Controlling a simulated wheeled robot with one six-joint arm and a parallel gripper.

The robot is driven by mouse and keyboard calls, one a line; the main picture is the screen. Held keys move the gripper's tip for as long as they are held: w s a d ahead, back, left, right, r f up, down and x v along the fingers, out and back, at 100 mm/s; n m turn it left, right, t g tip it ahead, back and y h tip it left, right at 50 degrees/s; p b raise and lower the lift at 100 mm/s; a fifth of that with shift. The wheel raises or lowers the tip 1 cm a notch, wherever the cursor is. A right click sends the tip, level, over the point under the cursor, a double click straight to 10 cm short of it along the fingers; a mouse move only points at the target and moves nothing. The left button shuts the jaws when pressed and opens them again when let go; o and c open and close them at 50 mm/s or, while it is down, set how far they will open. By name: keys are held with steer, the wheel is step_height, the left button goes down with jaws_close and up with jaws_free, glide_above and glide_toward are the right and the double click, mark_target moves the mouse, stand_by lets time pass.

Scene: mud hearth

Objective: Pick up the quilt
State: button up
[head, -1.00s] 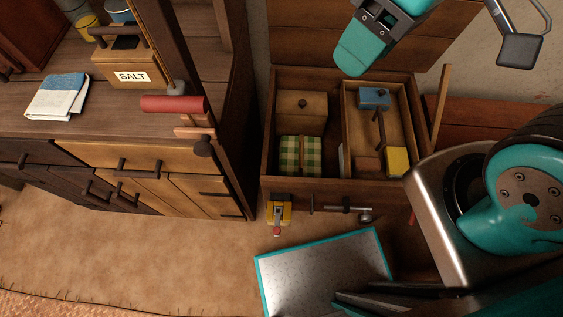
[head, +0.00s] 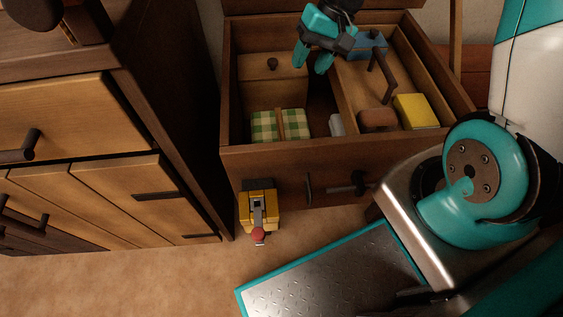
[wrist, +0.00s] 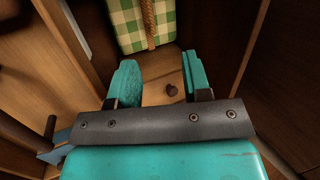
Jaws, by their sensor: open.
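The quilt is a green-and-cream checked folded bundle (head: 265,125) with a tan cord round its middle. It lies in the front left of an open wooden chest (head: 262,160), and also shows at the top of the wrist view (wrist: 126,24). My gripper (head: 312,68) is open and empty over the chest, behind and to the right of the quilt. In the wrist view its two teal fingers (wrist: 160,80) are apart, with a wooden box's dark knob seen between them.
The lidded wooden box (head: 273,82) stands behind the quilt. A tray (head: 350,88) at right holds a blue item, a brown item and a yellow block (head: 416,111). A yellow latch (head: 258,207) sits at the chest's front. A cabinet (head: 75,120) stands at left.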

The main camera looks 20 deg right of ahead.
steer(key=b, duration=0.2)
glide_toward(282, 128)
steer(key=shift+m, duration=0.3)
steer(key=b+x, duration=0.4)
steer(key=shift+w+d+f, duration=0.1)
steer(key=shift+w+f, duration=0.05)
steer(key=shift+f, duration=0.25)
steer(key=shift+b+x, duration=1.8)
steer(key=shift+x, duration=1.25)
steer(key=shift+r, duration=0.15)
steer(key=shift+c, duration=0.3)
jaws_close()
